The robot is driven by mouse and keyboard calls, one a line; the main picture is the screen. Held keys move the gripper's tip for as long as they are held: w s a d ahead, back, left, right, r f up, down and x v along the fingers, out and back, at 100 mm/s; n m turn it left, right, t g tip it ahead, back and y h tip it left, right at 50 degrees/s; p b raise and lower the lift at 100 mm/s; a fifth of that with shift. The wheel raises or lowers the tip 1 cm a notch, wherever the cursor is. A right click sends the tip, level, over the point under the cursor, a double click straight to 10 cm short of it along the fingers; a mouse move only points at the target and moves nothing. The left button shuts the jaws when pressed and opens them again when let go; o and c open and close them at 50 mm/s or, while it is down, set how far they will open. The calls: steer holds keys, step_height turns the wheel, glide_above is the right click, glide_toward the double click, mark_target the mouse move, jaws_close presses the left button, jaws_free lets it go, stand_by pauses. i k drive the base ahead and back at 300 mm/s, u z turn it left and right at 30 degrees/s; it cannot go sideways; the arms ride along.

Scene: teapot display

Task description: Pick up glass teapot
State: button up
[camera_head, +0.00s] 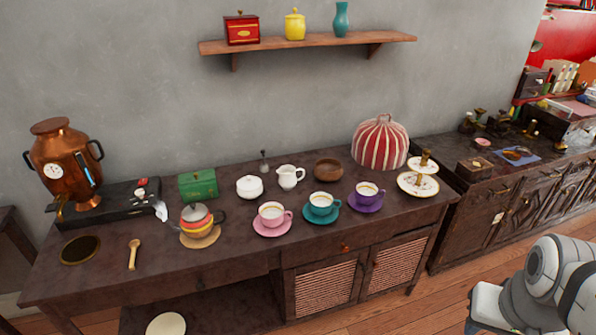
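A small teapot (196,217) stands upright on a round tan coaster (201,238) on the left half of the dark wooden table. Part of my grey and white arm shows in the lower right corner, well away from the teapot. My gripper fingers do not show.
A copper samovar (65,160) stands left of the teapot. A wooden spoon (133,254) lies at front left. A green box (198,185) is just behind the teapot, and a pink cup (272,214) is to its right. Bare tabletop (165,275) lies in front.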

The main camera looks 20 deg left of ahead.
mark_target(199, 230)
steer(key=z, duration=2.05)
steer(key=k, duration=2.3)
steer(key=u, duration=2.25)
steer(key=i, duration=1)
